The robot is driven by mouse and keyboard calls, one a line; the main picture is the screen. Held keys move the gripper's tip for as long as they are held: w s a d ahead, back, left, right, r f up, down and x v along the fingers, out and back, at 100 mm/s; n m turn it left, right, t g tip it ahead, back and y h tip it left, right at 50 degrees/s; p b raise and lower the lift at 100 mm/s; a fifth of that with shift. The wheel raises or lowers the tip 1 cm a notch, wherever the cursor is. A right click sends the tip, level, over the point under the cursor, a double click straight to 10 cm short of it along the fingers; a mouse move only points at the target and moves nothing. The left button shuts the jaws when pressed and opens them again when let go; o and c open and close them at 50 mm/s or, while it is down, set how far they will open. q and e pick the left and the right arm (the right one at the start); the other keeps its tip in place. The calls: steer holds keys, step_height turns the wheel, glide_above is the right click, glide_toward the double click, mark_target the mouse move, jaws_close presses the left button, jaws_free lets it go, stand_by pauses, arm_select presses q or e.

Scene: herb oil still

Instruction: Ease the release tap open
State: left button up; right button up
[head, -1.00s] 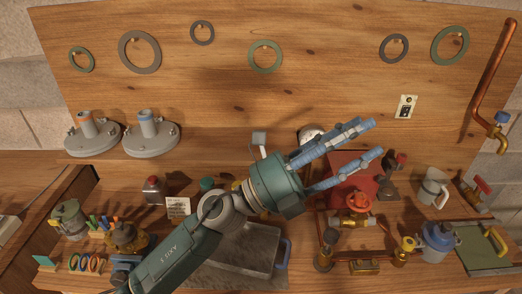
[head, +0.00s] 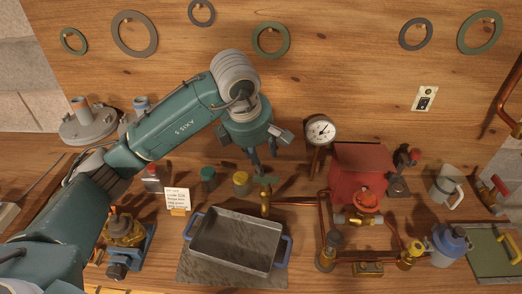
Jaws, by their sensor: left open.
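A brass tap (head: 266,201) with a flat green handle (head: 267,180) sits at the left end of a copper pipe, beside the right rear corner of a grey tray; I take it for the release tap. My left gripper (head: 262,157) comes down from above with its fingers pointing at the handle. It is open, with nothing seen between the fingers. In the picture the fingertips are just above the handle; whether they touch it I cannot tell. My right gripper is out of view.
The grey tray (head: 199,243) with blue handles lies in front. A pressure gauge (head: 320,130) and a red vessel (head: 357,170) stand to the right of the tap. Yellow (head: 241,186) and green-topped (head: 208,176) jars stand to the left. Copper pipes run at right.

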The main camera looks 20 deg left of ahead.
mark_target(266, 175)
arm_select(q)
steer(key=p+x, duration=0.2)
steer(key=x, duration=0.6)
steer(key=shift+d+f+p, duration=0.1)
steer(key=shift+f+p, duration=0.2)
steer(key=shift+f, duration=0.1)
steer(key=shift+c, duration=0.3)
jaws_close()
steer(key=shift+n+y, duration=0.3)
steer(key=shift+n, duration=0.8)
steer(key=shift+n+y+b, duration=0.4)
steer(key=shift+n+b, duration=0.1)
steer(key=shift+n, duration=0.6)
